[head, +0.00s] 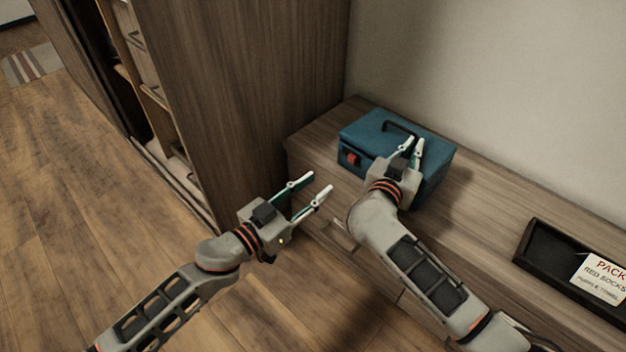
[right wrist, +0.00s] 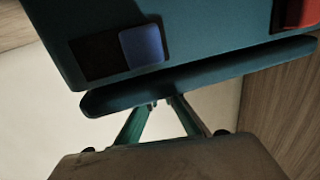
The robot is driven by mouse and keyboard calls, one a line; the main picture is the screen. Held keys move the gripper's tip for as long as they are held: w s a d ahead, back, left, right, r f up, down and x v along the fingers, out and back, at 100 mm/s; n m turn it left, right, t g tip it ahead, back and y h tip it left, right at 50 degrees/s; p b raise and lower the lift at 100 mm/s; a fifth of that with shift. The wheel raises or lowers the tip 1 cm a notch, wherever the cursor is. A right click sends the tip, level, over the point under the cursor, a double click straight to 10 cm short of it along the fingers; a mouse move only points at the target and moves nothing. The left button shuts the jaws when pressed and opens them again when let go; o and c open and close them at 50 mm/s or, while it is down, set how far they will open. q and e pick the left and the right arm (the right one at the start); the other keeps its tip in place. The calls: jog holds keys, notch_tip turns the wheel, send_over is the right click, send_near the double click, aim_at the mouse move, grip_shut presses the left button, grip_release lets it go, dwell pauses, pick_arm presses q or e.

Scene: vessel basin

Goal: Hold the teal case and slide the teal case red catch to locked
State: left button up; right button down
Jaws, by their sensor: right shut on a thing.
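The teal case (head: 372,127) sits on the wooden cabinet top, with a dark handle (head: 399,127) on its lid. Its red catch (head: 351,159) is on the front face near the left end; part of it shows at the right wrist view's upper right edge (right wrist: 297,14). My right gripper (head: 412,150) is shut on a teal ledge (right wrist: 200,80) along the case, and the exact grip is partly hidden. My left gripper (head: 313,186) is open and empty, in front of the case and to the left, apart from it.
A blue slider (right wrist: 141,45) sits in a dark slot on the case. A dark tray (head: 556,246) with a printed card (head: 601,277) stands at the right on the cabinet top (head: 480,190). A tall wooden cupboard (head: 240,80) rises at the left.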

jog(key=c, duration=2.1)
grip_release()
jog(key=shift+r, duration=0.15)
jog(key=shift+c, duration=0.2)
jog(key=shift+a, duration=0.1)
